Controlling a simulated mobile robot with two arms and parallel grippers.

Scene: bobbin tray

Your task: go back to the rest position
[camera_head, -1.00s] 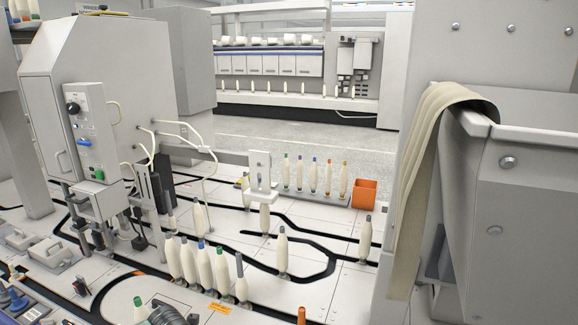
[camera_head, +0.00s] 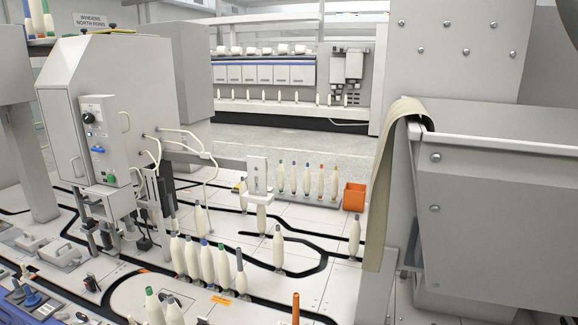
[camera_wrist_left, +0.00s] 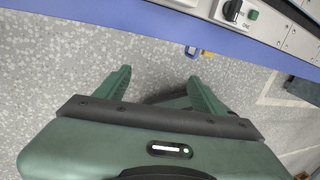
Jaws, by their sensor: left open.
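My left gripper (camera_wrist_left: 155,90) shows in the left wrist view with its two green fingers spread apart and nothing between them. It is over a speckled grey floor, beside a blue-edged panel (camera_wrist_left: 180,15) at the top. Neither gripper shows in the head view. My right gripper is in no frame. Several cream bobbins (camera_head: 207,262) stand upright on the white track table (camera_head: 330,285) in the head view.
A grey machine cabinet (camera_head: 100,65) stands at the left.

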